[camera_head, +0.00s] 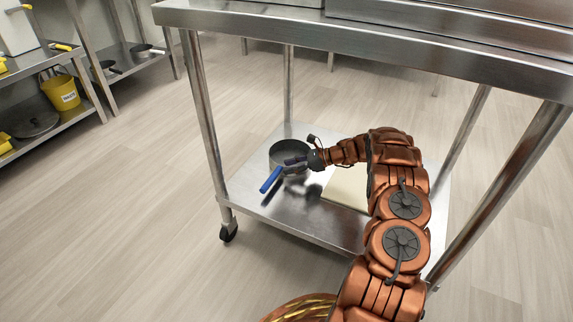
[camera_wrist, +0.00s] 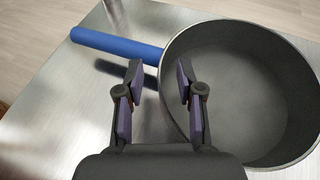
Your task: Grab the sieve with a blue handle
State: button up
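The blue-handled vessel looks like a dark round pan or sieve (camera_head: 286,149); I cannot make out any mesh. It sits on the lower metal shelf of the cart, its blue handle (camera_head: 271,179) pointing toward the front left. In the wrist view the dark bowl (camera_wrist: 245,85) fills the right side and the blue handle (camera_wrist: 115,45) lies at upper left. My gripper (camera_wrist: 160,75) is open and empty. Its fingers appear on either side of the bowl's left rim, just below the handle's inner end in the picture. I cannot tell how high above it they are.
A pale board (camera_head: 347,188) lies on the same shelf under my arm. The cart's upper top (camera_head: 400,45) and its legs (camera_head: 206,115) surround the shelf space. At far left, racks hold a yellow bucket (camera_head: 61,92) and other pans. The floor between is clear.

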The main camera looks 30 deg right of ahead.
grip_shut()
jog(key=shift+r, duration=0.1)
dwell(0.5)
